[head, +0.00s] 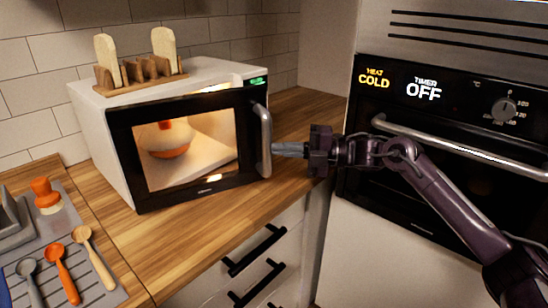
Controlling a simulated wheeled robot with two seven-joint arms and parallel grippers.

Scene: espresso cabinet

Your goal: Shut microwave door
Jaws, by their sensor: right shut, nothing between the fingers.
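The white microwave (92,120) stands on the wooden counter. Its black-framed door (125,168) looks flush with the body or nearly so; I cannot tell whether a small gap remains. The silver door handle (264,145) is upright at the door's right side. The lit inside shows through the window, with a white and orange rounded object (168,142) in it. My right gripper (276,149) is shut and empty, its fingertips at the handle's right side, touching it or very close. My left gripper is not in view.
A wooden rack (140,78) with two bread slices sits on the microwave. An oven (440,110) with a long handle is at the right. Spoons (62,272) and a brush (46,195) lie at the lower left. Counter in front of the microwave is clear.

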